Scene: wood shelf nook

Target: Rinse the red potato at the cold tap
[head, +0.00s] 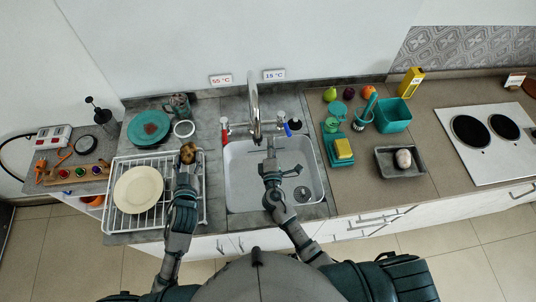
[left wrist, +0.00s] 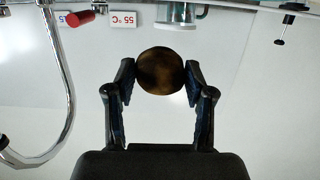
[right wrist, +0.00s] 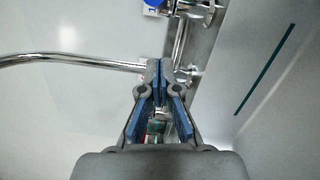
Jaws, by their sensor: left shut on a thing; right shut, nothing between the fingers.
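My left gripper (head: 187,163) is shut on a brown, round, potato-like thing (head: 188,153), held over the back of the dish rack, left of the sink. That thing also shows between the fingers in the left wrist view (left wrist: 161,71); its colour looks brown rather than red. My right gripper (head: 270,152) is shut and empty above the sink (head: 308,172), close to the faucet (head: 254,108). The blue tap handle (head: 288,130) stands right of the spout, below the 15 °C sign (head: 274,75). It also shows beyond my fingers in the right wrist view (right wrist: 154,4). No running water is visible.
The red tap handle (head: 225,135) stands left of the spout, below the 55 °C sign (head: 220,80). A dish rack (head: 117,205) holds a cream plate (head: 138,189). Right of the sink are a yellow sponge (head: 343,148), a teal bin (head: 393,117) and a grey tray (head: 385,170) with a pale roundish thing.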

